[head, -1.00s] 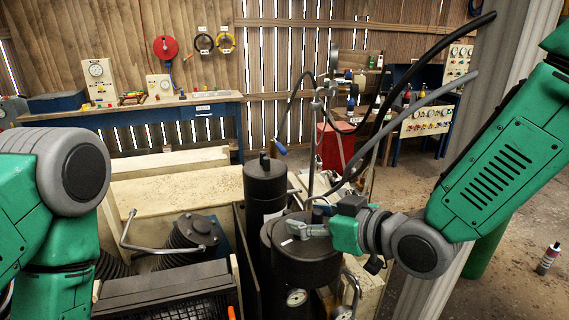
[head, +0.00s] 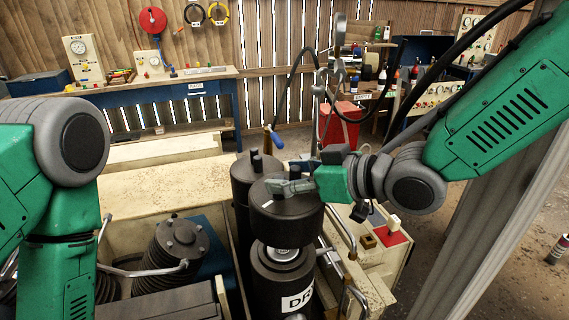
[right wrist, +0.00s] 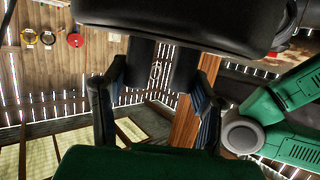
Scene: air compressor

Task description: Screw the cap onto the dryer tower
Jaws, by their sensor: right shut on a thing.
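The black cap (head: 286,212) is a wide dark cylinder with a small knob on top. My right gripper (head: 290,186) is shut on it at its top and holds it over the dryer tower (head: 272,285). The tower is a dark upright cylinder with a white label, partly cut off by the lower edge. A pale, ringed round part (head: 283,252) shows between cap and tower, so the cap is not flush with the tower's shoulder. In the right wrist view, my gripper's fingers (right wrist: 155,95) flank dark shapes. My left arm shows, but its gripper is out of view.
A second dark cylinder (head: 243,185) stands close behind the dryer tower. A ribbed black compressor cylinder (head: 180,250) with a metal pipe is to the left. Metal pipes (head: 345,272) run close on the right. A workbench (head: 150,95) lines the back wall.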

